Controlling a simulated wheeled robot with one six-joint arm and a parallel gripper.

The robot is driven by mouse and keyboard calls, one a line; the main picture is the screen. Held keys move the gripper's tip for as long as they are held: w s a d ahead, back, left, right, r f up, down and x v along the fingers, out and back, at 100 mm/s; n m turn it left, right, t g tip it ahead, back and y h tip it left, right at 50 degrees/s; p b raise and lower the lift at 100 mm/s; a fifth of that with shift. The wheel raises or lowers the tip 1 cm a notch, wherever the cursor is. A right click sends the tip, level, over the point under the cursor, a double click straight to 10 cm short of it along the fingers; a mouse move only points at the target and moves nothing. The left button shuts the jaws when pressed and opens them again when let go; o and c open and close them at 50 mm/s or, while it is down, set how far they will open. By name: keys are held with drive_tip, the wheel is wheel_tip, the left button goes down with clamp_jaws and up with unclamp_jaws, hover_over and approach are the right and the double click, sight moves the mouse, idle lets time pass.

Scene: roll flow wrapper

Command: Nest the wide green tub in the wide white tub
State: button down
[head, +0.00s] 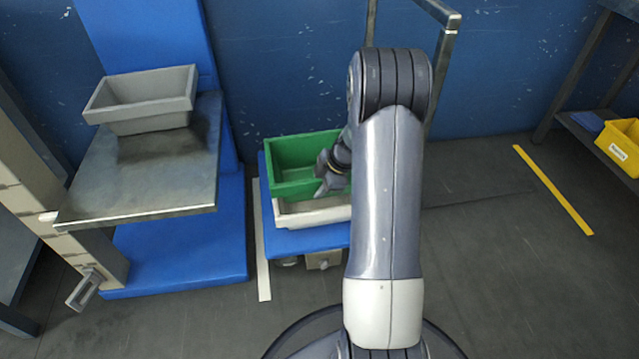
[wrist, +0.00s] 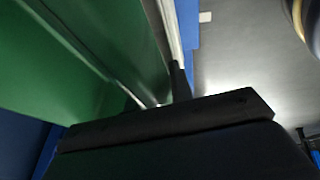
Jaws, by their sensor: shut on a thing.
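The wide green tub (head: 288,187) is in the middle of the head view, above the wide white tub (head: 300,212). Only the white tub's front wall and rim show below it; I cannot tell whether the two touch. My gripper (head: 325,183) is at the green tub's right front and is shut on its wall. In the wrist view the green tub (wrist: 70,60) fills the upper left, next to my dark gripper (wrist: 178,90). My arm hides the right end of both tubs.
The white tub is on a blue platform (head: 300,243). A grey tub (head: 150,115) sits on a metal table (head: 160,180) at the left. A yellow bin (head: 622,145) is on a shelf at the far right. The floor at the right is clear.

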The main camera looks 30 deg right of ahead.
drive_tip(key=b, duration=0.4)
hover_over(318, 211)
drive_tip(key=f, duration=0.4)
drive_tip(key=shift+d+f, duration=0.15)
drive_tip(key=shift+d, duration=0.1)
drive_tip(key=shift+f, duration=1.6)
drive_tip(key=shift+s+f, duration=0.25)
drive_tip(key=shift+f, duration=0.45)
drive_tip(key=shift+b, duration=0.3)
drive_tip(key=c, duration=1.2)
unclamp_jaws()
drive_tip(key=shift+f, duration=0.1)
drive_tip(key=shift+c, duration=0.2)
drive_tip(key=shift+o, duration=0.4)
drive_tip(key=shift+w+f, duration=0.15)
drive_tip(key=p+v, duration=0.4)
drive_tip(key=v, duration=0.7)
drive_tip(key=shift+w+f, duration=0.1)
drive_tip(key=shift+f, duration=0.05)
